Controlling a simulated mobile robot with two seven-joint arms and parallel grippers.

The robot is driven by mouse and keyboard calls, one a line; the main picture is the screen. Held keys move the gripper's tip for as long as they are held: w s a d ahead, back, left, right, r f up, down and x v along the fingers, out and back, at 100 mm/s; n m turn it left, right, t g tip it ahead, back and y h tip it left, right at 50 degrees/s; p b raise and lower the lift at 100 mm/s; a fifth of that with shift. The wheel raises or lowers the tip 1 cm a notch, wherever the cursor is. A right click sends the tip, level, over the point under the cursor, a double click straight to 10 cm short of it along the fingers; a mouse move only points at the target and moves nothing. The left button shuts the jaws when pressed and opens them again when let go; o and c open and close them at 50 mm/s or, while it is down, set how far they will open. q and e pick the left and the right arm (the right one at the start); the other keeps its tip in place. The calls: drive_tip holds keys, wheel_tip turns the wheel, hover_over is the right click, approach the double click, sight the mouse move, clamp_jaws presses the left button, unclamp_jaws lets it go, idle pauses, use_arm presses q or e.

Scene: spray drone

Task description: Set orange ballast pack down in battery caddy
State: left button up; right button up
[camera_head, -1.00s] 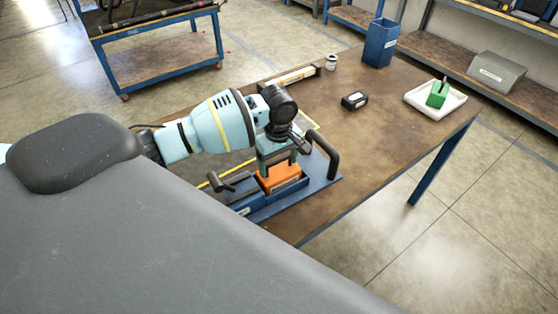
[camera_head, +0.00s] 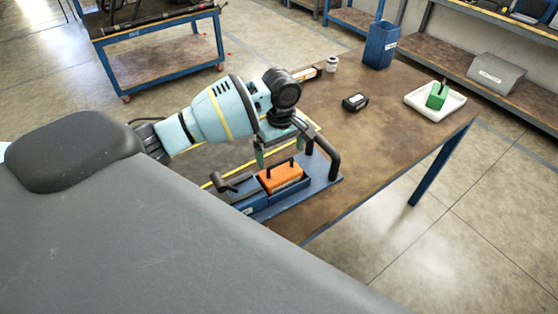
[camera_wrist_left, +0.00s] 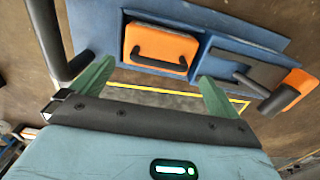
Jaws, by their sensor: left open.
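The orange ballast pack (camera_head: 280,177) sits in a compartment of the blue battery caddy (camera_head: 322,186), its black handle up. In the left wrist view the pack (camera_wrist_left: 160,41) lies inside the blue walls of the caddy (camera_wrist_left: 235,29). My left gripper (camera_head: 282,152) is open and empty, above and behind the pack in the head view. In the left wrist view its green fingers (camera_wrist_left: 155,85) are spread apart, clear of the pack's handle. Another orange part (camera_wrist_left: 300,83) shows at the caddy's other end. My right gripper is not in view.
The brown table (camera_head: 400,130) holds a small black box (camera_head: 355,102), a white jar (camera_head: 332,63), a blue bin (camera_head: 380,45) and a white tray (camera_head: 451,104) with a green item. A black handle bar (camera_head: 327,152) rises from the caddy near my gripper.

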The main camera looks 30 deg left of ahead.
use_arm(q)
wheel_tip(320, 180, up, 7)
drive_tip(key=shift+r, duration=0.2)
idle(0.4)
